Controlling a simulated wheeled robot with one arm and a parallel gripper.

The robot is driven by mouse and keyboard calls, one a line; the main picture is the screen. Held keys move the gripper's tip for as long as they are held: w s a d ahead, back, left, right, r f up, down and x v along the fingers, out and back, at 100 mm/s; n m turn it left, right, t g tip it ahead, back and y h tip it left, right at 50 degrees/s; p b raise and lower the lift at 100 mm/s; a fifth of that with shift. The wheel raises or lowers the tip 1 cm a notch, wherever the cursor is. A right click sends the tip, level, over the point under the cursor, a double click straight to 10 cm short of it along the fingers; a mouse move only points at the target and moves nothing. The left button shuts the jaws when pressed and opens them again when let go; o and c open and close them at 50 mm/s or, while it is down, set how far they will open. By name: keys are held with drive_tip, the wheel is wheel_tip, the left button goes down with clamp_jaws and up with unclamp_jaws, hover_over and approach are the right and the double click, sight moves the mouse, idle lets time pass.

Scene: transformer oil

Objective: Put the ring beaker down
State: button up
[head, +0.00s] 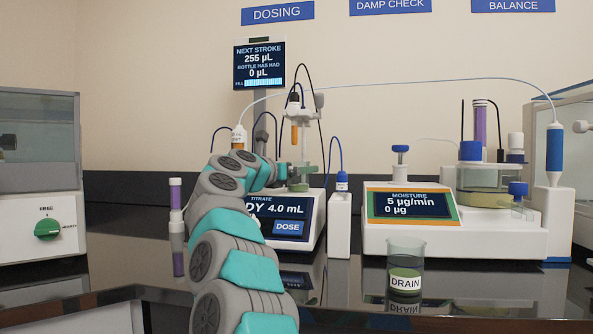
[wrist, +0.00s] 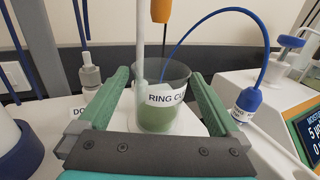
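The ring beaker (wrist: 158,118) is a clear cup with green liquid and a white label reading "RING CU…", partly cut off by a finger.
A beaker labelled DRAIN (head: 405,262) stands on the dark glossy bench, front right. The moisture meter (head: 440,222) is at right, with a white holder (head: 340,222) left of it. A blue cable (wrist: 222,12) arches close to the right finger. A purple-topped vial (head: 176,195) stands left of my arm.

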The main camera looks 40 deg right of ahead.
drive_tip(key=shift+r, duration=0.15)
drive_tip(key=b+v, duration=0.3)
drive_tip(key=v, duration=0.9)
idle(0.3)
